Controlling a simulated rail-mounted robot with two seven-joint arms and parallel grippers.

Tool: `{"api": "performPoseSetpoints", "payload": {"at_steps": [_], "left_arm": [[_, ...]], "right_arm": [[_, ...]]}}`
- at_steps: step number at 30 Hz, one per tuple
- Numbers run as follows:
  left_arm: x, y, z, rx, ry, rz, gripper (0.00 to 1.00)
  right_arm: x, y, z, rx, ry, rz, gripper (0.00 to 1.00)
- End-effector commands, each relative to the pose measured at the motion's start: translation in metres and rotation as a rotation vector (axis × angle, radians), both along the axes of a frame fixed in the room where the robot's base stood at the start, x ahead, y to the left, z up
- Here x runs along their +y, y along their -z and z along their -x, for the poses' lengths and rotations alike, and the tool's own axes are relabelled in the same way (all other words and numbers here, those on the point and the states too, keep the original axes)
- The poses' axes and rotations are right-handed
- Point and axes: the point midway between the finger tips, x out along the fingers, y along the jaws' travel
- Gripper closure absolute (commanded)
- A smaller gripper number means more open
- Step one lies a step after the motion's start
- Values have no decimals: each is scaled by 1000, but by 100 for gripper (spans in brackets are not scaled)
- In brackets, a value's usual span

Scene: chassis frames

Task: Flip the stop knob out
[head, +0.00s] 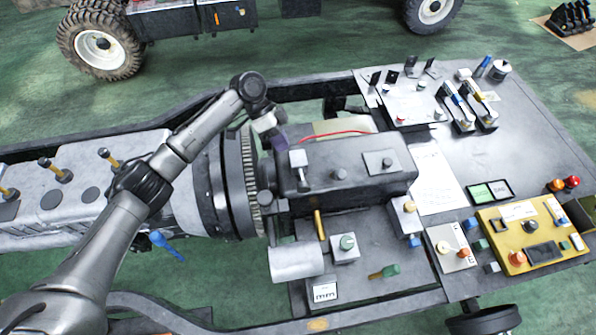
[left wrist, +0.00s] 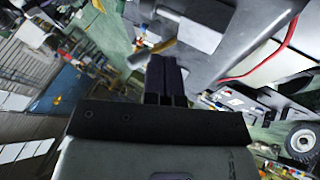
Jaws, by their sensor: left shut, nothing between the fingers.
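I cannot tell for certain which control is the stop knob; several knobs and levers show. A light square-topped knob (head: 298,158) stands on the dark engine block (head: 345,170), just right of my left gripper (head: 279,138) in the head view. A brass-coloured lever (head: 319,224) stands below that block. A yellowish handle (left wrist: 152,53) shows just left of the left gripper's dark fingers (left wrist: 166,72) in the left wrist view. The fingers are together and empty; contact with anything is unclear. My right gripper is not in view.
A yellow panel (head: 530,232) with knobs is at the right. The plate around the white sheet (head: 436,180) is partly clear.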

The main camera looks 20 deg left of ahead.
Motion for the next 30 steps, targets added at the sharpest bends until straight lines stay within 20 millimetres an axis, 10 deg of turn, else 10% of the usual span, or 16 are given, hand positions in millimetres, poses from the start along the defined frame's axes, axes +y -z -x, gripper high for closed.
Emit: {"api": "performPoseSetpoints", "payload": {"at_steps": [30], "left_arm": [[-55,77,19,1,0,0,100]], "right_arm": [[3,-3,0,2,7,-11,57]]}}
